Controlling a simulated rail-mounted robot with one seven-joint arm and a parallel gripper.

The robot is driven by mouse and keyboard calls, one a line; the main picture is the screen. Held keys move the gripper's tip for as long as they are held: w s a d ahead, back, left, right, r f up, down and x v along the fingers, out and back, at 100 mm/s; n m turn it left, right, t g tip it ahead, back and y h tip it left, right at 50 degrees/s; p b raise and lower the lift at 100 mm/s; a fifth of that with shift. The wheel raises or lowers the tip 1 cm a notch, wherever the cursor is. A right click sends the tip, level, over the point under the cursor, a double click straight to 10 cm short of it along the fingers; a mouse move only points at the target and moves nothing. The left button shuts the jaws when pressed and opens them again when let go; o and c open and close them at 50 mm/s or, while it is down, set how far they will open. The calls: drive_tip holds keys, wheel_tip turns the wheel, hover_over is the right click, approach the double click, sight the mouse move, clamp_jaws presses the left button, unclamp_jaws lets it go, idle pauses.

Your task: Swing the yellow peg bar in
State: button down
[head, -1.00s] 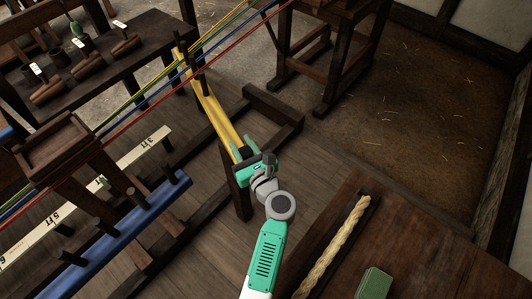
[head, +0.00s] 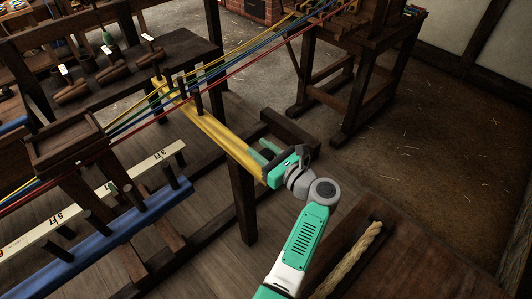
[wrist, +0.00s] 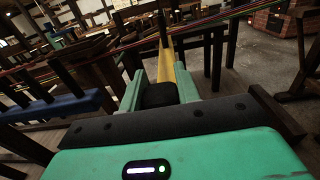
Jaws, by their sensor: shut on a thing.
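The yellow peg bar (head: 222,132) runs diagonally, from its far end by the dark bench to its near end at my gripper. Dark upright pegs (head: 198,103) stand near its far end, where the coloured strands cross. I cannot tell which strands lie between the pegs. My gripper (head: 264,159) is shut on the near end of the bar. In the wrist view the bar (wrist: 180,76) stretches away beyond my fingers, with a dark block (wrist: 160,94) between them. A dark post (head: 243,200) stands under the bar near my gripper.
Yellow, green, blue and red strands (head: 240,65) stretch across the scene. A blue bar with dark pegs (head: 125,225) and a pale marked rule (head: 110,196) lie at left. A wooden stand (head: 340,85) is behind. A rope piece (head: 352,258) lies at lower right. Open floor (head: 420,150) is at right.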

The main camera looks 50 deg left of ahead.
drive_tip(key=shift+f, duration=0.15)
drive_tip(key=c, duration=1.3)
unclamp_jaws()
drive_tip(key=shift+o, duration=1.4)
drive_tip(key=shift+w, duration=0.1)
drive_tip(key=shift+d+r, duration=0.2)
drive_tip(key=shift+d, duration=0.05)
drive_tip(key=d+p, duration=0.1)
drive_tip(key=d, duration=0.2)
drive_tip(key=d+p, duration=0.1)
drive_tip(key=d, duration=0.3)
drive_tip(key=shift+w+d+f, duration=0.15)
